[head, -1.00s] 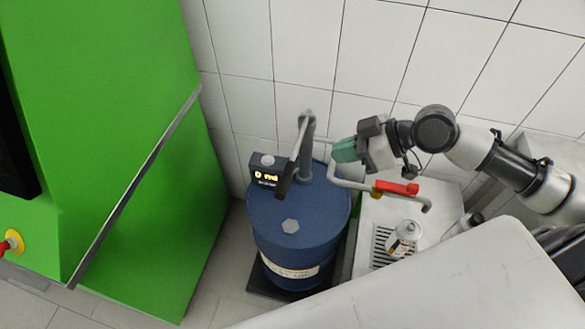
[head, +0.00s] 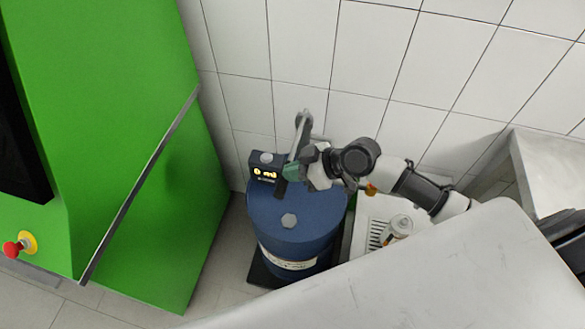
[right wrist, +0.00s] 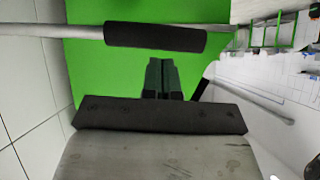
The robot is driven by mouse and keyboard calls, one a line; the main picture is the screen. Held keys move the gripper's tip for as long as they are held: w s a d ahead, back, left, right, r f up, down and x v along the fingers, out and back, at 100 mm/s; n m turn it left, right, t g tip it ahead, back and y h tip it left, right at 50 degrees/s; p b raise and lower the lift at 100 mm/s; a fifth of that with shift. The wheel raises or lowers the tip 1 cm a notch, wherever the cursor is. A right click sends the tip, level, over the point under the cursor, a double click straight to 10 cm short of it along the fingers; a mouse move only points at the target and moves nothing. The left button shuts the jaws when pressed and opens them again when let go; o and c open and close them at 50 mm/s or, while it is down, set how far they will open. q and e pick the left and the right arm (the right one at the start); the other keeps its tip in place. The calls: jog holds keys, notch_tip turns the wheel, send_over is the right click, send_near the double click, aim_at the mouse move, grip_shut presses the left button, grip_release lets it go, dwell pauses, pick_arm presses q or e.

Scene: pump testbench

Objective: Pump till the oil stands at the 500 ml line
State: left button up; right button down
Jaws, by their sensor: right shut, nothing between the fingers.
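The blue oil drum (head: 297,240) stands on the floor with the hand pump on top. The pump's grey lever (head: 301,128) slopes down to a dark grip (head: 280,189). My right gripper (head: 289,172) is shut and empty, close beside the lever. In the right wrist view the black grip (right wrist: 155,38) lies crosswise beyond the closed fingertips (right wrist: 161,62); I cannot tell if they touch. A display box (head: 264,168) on the drum shows lit digits too small to read. My arm hides most of the spout. No 500 ml line or oil level is visible.
A large green cabinet (head: 110,130) with a red emergency button (head: 13,249) fills the left. The white tiled wall (head: 300,45) is close behind the drum. A pale surface (head: 450,275) crosses the lower right, and a grey table (head: 550,175) stands at right.

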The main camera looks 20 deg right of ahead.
jog(key=shift+a+f, duration=0.1)
jog(key=shift+f, duration=0.35)
